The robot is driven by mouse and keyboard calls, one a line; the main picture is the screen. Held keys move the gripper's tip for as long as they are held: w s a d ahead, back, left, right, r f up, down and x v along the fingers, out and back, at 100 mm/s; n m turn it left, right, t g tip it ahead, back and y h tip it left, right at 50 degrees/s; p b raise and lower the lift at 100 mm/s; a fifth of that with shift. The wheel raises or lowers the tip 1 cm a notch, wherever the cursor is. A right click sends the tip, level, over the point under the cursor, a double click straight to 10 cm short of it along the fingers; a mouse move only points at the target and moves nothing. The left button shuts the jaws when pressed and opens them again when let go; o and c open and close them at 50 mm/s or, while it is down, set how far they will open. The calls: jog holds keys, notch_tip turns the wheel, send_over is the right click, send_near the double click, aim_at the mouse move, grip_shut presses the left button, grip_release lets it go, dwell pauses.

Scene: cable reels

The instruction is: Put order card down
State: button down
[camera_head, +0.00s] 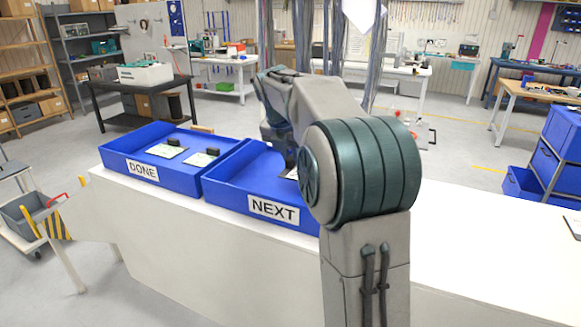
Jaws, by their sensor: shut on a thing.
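A blue tray labelled DONE (112,160) stands on the left of the white worktop. In it lie two pale cards, a left card (160,152) and a right card (199,162), each with a dark block on it. A blue tray labelled NEXT (228,190) stands right beside it. A small pale piece, apparently a card (291,174), shows in the NEXT tray with something dark above it, both partly hidden by my arm. My arm reaches over the NEXT tray. My gripper is hidden behind my arm, so its hold on a card cannot be seen.
Blue bins (562,150) stand at the right edge. A grey cart (28,212) stands at the left, and a black table (125,85) stands behind the trays.

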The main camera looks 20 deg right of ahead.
aim_at(291, 168)
jog(key=shift+f+p, duration=0.3)
jog(key=shift+f, duration=1.75)
jog(key=shift+f, duration=0.1)
jog(key=c, duration=1.4)
grip_release()
jog(key=b+v, duration=0.1)
jog(key=v, duration=1.1)
